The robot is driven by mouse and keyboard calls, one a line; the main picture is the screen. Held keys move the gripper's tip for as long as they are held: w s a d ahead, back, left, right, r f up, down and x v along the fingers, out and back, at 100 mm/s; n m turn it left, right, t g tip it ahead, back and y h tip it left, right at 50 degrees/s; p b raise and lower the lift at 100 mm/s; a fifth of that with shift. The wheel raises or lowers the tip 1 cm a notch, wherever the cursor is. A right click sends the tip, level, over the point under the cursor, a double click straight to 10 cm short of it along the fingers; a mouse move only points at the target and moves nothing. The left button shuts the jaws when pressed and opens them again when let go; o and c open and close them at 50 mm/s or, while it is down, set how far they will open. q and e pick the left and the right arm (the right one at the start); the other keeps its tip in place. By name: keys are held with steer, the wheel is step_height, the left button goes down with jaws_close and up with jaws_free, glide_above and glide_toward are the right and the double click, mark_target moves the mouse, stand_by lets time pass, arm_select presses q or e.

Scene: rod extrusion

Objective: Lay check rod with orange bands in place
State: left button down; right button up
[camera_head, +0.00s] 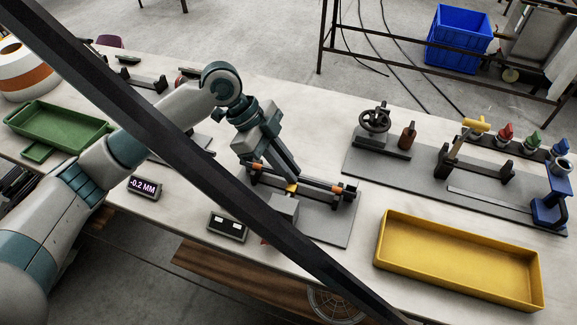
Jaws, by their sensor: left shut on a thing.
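Part of the rod is hidden behind the gripper fingers. My right gripper is not in view.
A dark bar (160,117) crosses the view diagonally. A display (144,186) reads -0.2 MM; a small two-window box (227,226) sits nearby. A yellow tray (455,265) is at right, a green tray (60,127) at left. A handwheel device (375,125) stands behind.

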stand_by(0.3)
arm_select(q)
steer(key=c, duration=1.8)
jaws_free()
steer(key=shift+o, duration=0.4)
steer(key=shift+w+d+f, duration=0.1)
